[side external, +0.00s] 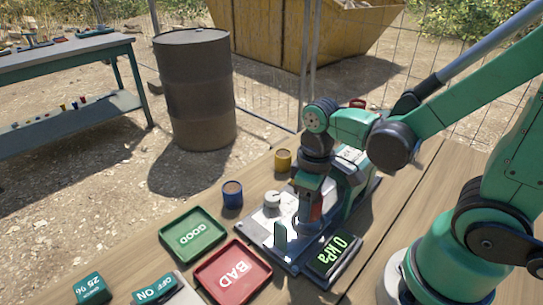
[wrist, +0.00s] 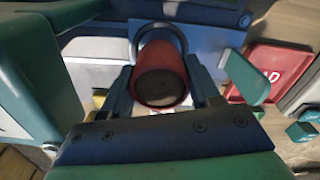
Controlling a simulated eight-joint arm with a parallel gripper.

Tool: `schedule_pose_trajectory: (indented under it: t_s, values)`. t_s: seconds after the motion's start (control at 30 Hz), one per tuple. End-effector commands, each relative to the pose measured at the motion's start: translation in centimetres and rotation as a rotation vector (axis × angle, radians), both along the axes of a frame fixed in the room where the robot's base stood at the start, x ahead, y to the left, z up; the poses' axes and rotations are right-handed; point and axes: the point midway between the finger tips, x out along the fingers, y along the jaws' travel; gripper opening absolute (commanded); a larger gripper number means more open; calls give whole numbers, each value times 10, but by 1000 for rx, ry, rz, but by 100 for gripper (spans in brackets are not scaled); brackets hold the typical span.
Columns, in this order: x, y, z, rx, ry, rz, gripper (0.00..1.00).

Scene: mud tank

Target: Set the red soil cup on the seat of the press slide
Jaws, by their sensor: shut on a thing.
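The red soil cup (wrist: 161,78) is between the two fingers of my gripper (wrist: 165,88) in the wrist view, its round dark soil top facing the camera. My gripper is shut on it. A grey ring (wrist: 158,27), apparently the slide's seat, shows just beyond the cup's far side; the cup hides part of it. In the side view my gripper (side external: 309,215) points down over the pale plate of the press (side external: 262,228), with a sliver of red at the fingers. I cannot tell whether the cup touches the seat.
The green press frame (side external: 355,185) stands close beside my gripper. An upright green tab (side external: 281,237) and a 0 kPa display (side external: 333,257) are in front. A blue cup (side external: 232,194), a yellow cup (side external: 283,160), a GOOD tray (side external: 193,235) and a BAD tray (side external: 233,273) stand around.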

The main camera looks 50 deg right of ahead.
Motion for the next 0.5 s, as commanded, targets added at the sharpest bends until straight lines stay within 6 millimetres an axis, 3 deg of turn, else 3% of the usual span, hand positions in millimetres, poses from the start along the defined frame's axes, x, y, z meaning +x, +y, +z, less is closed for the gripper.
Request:
schedule_pose_trajectory:
  t_s: [0.5]
  values:
    - [1, 0, -8, 0, 0, 0, 0]
